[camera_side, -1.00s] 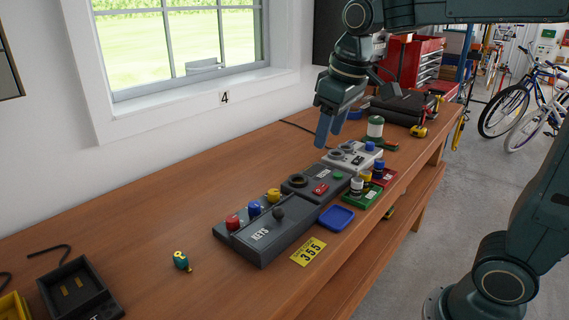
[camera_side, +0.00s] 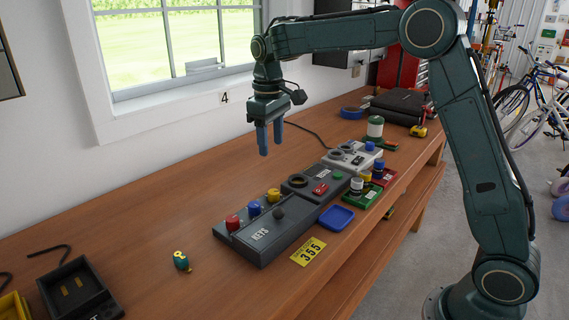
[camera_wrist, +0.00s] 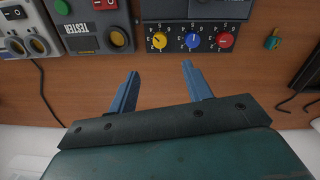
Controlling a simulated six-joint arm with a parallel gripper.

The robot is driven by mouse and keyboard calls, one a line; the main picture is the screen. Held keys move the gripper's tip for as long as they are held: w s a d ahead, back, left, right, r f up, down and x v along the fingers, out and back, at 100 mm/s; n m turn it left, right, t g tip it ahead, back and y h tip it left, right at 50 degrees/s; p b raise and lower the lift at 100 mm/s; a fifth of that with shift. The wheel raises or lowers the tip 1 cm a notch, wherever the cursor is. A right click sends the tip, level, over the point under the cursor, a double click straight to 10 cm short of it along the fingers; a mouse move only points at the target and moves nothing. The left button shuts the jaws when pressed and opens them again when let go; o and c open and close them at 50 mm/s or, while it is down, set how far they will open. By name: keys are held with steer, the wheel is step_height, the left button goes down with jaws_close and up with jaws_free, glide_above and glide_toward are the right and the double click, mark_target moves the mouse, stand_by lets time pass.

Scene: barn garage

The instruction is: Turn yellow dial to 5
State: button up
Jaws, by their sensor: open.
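The yellow dial (camera_side: 273,195) sits at the far-right end of a row on a dark grey panel (camera_side: 262,238), beside a blue dial (camera_side: 254,208) and a red dial (camera_side: 232,222). In the wrist view the yellow dial (camera_wrist: 159,40) is the leftmost of the three, with white numbers around it that appear upside down. Its pointer is too small to read surely. My gripper (camera_side: 270,151) is open and empty, pointing down above and behind the panel. In the wrist view its blue fingers (camera_wrist: 160,71) are apart, short of the yellow dial and not touching it.
A dark tester box (camera_side: 312,184) with a red switch adjoins the panel, and a light grey box (camera_side: 352,157) stands beyond. A blue tray (camera_side: 337,217) and a yellow 355 label (camera_side: 308,251) lie in front. The bench between panel and wall is mostly clear.

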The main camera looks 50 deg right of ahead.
mark_target(273, 191)
steer(key=shift+f, duration=0.1)
steer(key=shift+d+f, duration=0.15)
steer(key=shift+f, duration=3.25)
steer(key=shift+d+f, duration=0.1)
steer(key=shift+f, duration=3.3)
steer(key=shift+w, duration=0.1)
steer(key=c, duration=1)
